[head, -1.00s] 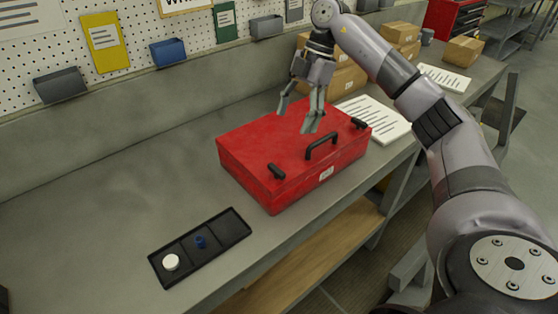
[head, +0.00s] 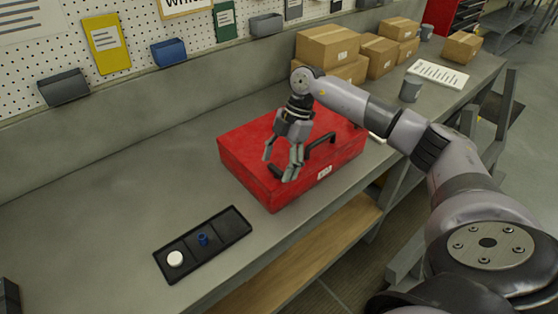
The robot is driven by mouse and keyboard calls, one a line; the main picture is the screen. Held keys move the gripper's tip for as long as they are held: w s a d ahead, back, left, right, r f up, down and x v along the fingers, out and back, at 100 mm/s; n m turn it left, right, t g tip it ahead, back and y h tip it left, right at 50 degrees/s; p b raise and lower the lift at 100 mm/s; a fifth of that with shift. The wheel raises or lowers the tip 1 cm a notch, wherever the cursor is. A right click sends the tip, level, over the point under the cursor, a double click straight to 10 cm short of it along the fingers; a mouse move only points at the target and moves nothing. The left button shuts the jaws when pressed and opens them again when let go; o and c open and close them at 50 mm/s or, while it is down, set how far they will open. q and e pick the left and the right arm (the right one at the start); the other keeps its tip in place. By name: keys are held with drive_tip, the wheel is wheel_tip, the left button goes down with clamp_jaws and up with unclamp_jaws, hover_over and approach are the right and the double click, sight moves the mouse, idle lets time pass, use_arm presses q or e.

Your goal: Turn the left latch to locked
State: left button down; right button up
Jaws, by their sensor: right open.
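The red toolbox (head: 245,150) sits closed on the workbench, with a black handle (head: 321,141) on its lid. The left latch (head: 274,171) is a small black piece near the lid's front left corner. It is partly hidden behind my right gripper (head: 279,168), so I cannot tell its exact angle. My right gripper is open, fingers pointing down, over or beside this latch. I cannot tell whether it touches the latch. The right latch is mostly hidden behind my right arm. My left gripper is not in view.
A black tray (head: 222,238) in front of the toolbox holds a white disc (head: 175,259) and a small blue piece (head: 203,240). Cardboard boxes (head: 327,46) and a grey cup (head: 411,89) stand behind my right arm. The bench left of the toolbox is clear.

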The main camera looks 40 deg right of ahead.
drive_tip(key=shift+c, duration=0.3)
drive_tip(key=c, duration=1.1)
drive_tip(key=shift+n, duration=0.3)
drive_tip(key=n, duration=0.1)
drive_tip(key=n+g, duration=0.1)
drive_tip(key=n, duration=0.2)
drive_tip(key=shift+w+g+h+b, duration=0.25)
drive_tip(key=shift+g+h+b, duration=0.05)
drive_tip(key=shift+g+b, duration=0.1)
drive_tip(key=n, duration=0.2)
drive_tip(key=n+g+h+b, duration=0.1)
drive_tip(key=n, duration=0.2)
drive_tip(key=shift+w+a+n+b, duration=0.2)
drive_tip(key=shift+a+n+b, duration=0.05)
drive_tip(key=shift+n+b, duration=0.05)
drive_tip(key=n+g+h+b, duration=0.1)
drive_tip(key=n, duration=0.2)
drive_tip(key=shift+a+n+h, duration=0.1)
drive_tip(key=shift+n+h, duration=0.2)
drive_tip(key=shift+h, duration=0.1)
drive_tip(key=shift+a+r+n+h, duration=0.15)
drive_tip(key=shift+n+h, duration=0.55)
drive_tip(key=shift+n, duration=1.6)
